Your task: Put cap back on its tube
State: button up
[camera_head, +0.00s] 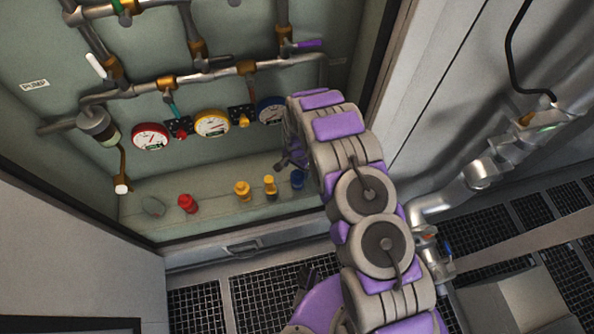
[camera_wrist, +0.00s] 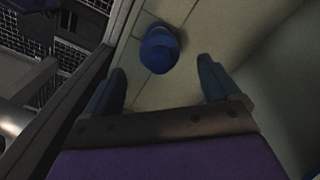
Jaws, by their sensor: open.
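A blue cap-like piece (camera_head: 297,179) stands at the right end of the cabinet's bottom ledge. In the wrist view the blue piece (camera_wrist: 159,48) is just beyond the fingertips, roughly centred between them. My gripper (camera_wrist: 161,84) is open and empty, with its two dark fingers apart on either side. In the head view my gripper (camera_head: 290,160) is partly hidden by my arm, close to the blue piece. A red piece (camera_head: 187,203) and two yellow pieces (camera_head: 242,190) (camera_head: 270,186) are along the same ledge. I cannot tell which is the task's cap or tube.
Red (camera_head: 150,137), yellow (camera_head: 212,124) and blue (camera_head: 271,110) gauges hang above the ledge, under pipes (camera_head: 165,84) with valves. The cabinet's right frame (camera_head: 385,70) is near my arm.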

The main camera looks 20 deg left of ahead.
notch_tip(320, 180, up, 13)
jog(key=p, duration=0.2)
jog(key=shift+f, duration=0.1)
